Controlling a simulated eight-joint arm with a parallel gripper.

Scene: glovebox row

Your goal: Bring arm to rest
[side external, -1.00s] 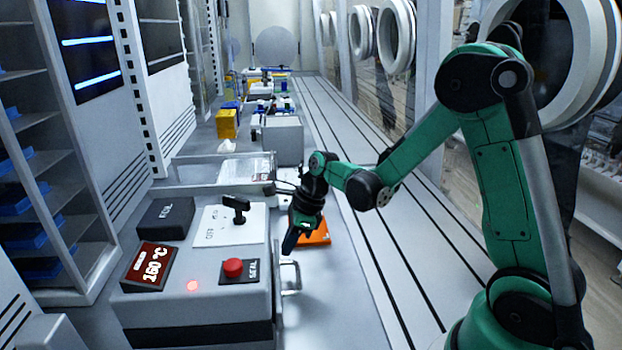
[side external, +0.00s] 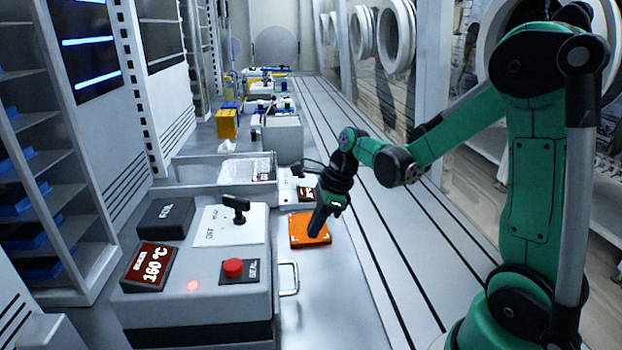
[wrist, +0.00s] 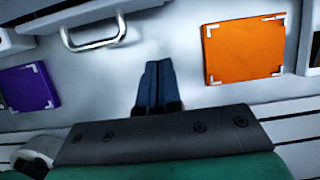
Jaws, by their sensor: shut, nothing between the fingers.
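My gripper (side external: 317,222) hangs at the end of my green arm, to the right of the grey control box, its blue fingers pointing down. In the side view the fingers overlap an orange pad (side external: 301,231). In the wrist view my gripper (wrist: 158,66) is shut and empty, its two blue fingers together above bare grey surface. There the orange pad (wrist: 245,50) lies to the right of the fingers, apart from them in the picture. A purple pad (wrist: 28,88) lies to their left.
The grey control box (side external: 195,305) has a red button (side external: 233,267), a black lever (side external: 236,207), a 160 °C display (side external: 149,267) and a metal handle (side external: 290,279). A tray (side external: 245,169) stands behind it. The slotted strip (side external: 340,150) on the right is clear.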

